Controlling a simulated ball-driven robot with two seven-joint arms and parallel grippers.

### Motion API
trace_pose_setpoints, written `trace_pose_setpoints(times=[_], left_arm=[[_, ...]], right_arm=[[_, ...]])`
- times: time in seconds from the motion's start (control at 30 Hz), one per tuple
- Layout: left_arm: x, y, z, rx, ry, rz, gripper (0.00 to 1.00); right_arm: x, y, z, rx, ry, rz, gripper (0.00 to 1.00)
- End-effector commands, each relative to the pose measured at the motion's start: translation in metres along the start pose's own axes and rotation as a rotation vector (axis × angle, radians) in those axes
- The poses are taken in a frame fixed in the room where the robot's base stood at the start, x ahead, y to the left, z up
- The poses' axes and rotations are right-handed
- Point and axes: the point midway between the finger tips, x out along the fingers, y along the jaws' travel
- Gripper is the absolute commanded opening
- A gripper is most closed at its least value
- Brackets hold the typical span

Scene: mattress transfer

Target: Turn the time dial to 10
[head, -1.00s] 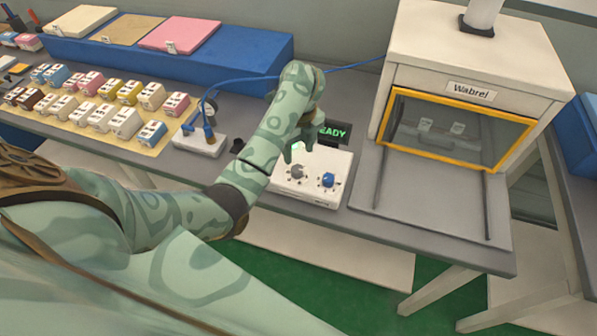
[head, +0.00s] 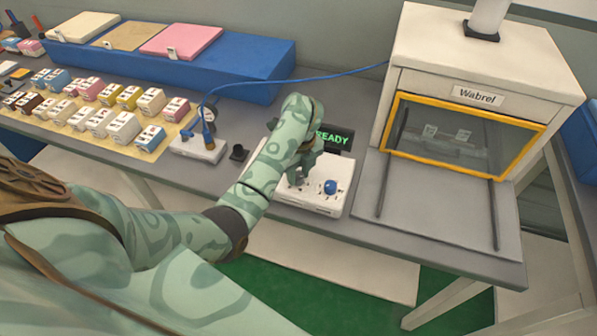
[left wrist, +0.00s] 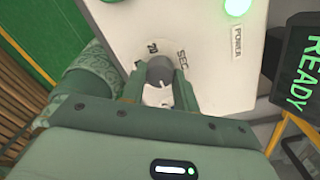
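The white control box (head: 322,204) stands on the bench with a grey dial and a blue dial (head: 330,187). In the left wrist view the grey dial (left wrist: 160,70) has the labels "20" and "SEC" beside it. My left gripper (head: 297,180) is lowered over the grey dial and largely covers it in the head view. In the left wrist view the gripper's fingers (left wrist: 160,82) stand on either side of the dial, very close to it. I cannot tell whether they press on it. My right gripper is out of view.
A display (head: 333,137) reading "READY" stands behind the box. A lit green button (left wrist: 237,7) is near the "POWER" label. A white oven-like machine (head: 480,55) labelled "Wabrel" is at the right. A power strip (head: 198,149) and several small labelled blocks (head: 123,127) lie to the left.

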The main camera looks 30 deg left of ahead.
Motion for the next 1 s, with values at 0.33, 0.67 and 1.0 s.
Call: trace_pose_setpoints(times=[0.33, 0.67, 1.0], left_arm=[[-0.002, 0.000, -0.001, 0.071, -0.002, 0.000, 0.07], [-0.003, 0.001, -0.001, 0.325, -0.012, 0.001, 0.07], [-0.003, 0.001, -0.001, 0.646, -0.027, 0.001, 0.07]], right_arm=[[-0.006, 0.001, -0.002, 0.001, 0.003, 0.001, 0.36], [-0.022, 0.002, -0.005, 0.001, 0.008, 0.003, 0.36], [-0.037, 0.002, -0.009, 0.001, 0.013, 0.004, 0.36]])
